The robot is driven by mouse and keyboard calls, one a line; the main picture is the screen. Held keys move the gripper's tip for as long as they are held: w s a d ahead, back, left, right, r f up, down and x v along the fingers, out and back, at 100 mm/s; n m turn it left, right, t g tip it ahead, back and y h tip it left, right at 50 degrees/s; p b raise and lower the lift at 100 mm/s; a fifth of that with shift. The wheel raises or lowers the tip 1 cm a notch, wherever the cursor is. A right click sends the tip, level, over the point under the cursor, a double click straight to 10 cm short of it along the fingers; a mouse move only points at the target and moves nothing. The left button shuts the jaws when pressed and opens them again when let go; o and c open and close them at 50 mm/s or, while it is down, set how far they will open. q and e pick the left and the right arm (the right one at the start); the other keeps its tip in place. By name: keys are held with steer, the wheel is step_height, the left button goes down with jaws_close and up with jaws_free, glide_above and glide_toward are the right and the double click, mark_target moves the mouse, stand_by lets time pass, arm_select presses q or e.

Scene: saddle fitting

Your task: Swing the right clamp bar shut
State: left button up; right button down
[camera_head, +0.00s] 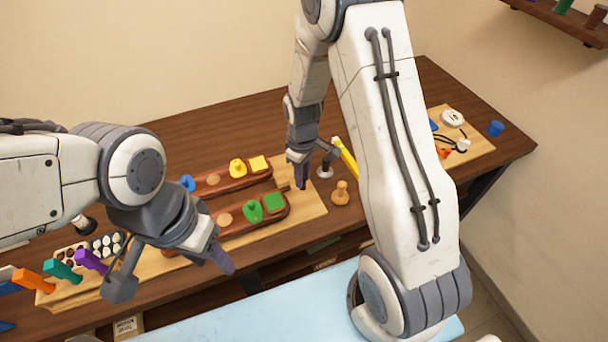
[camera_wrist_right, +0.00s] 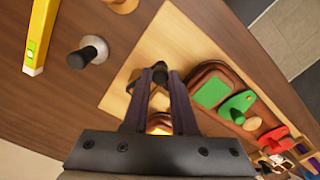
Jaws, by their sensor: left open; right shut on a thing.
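My right gripper (camera_head: 301,178) points down at the right end of the wooden fitting board (camera_head: 308,205). In the right wrist view its two dark fingers (camera_wrist_right: 158,110) are closed around a small part with a dark knob (camera_wrist_right: 160,72) at its end. This appears to be the right clamp bar; the fingers hide most of it, so its angle cannot be told. My left gripper (camera_head: 220,258) is open and empty before the board's left part.
A yellow tool (camera_head: 345,157), a grey knobbed post (camera_head: 325,170) and a wooden peg (camera_head: 341,193) stand right of the board. A blue surface (camera_head: 290,305) lies in front.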

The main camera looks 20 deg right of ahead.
mark_target(281, 178)
steer(key=a+m, duration=0.1)
steer(key=m, duration=0.2)
steer(key=shift+w+a+m, duration=0.35)
steer(key=shift+m, duration=0.05)
steer(key=m, duration=0.1)
steer(key=w+a+m, duration=0.1)
steer(key=m, duration=0.2)
steer(key=shift+w+a+m, duration=0.25)
steer(key=shift+a+m, duration=0.05)
steer(key=shift+a, duration=0.05)
steer(key=m, duration=0.1)
steer(key=w+m, duration=0.1)
steer(key=m, duration=0.1)
steer(key=shift+w+a+m, duration=0.25)
steer(key=shift+a+m, duration=0.05)
steer(key=shift+a, duration=0.05)
steer(key=shift+w+a+m+b, duration=0.15)
steer(key=shift+w+m, duration=0.25)
steer(key=shift+m, duration=0.45)
steer(key=shift+w+m+b, duration=0.2)
steer(key=shift+w+m, duration=0.2)
steer(key=shift+m, duration=0.45)
steer(key=shift+w+r, duration=0.1)
steer(key=c, duration=0.7)
jaws_free()
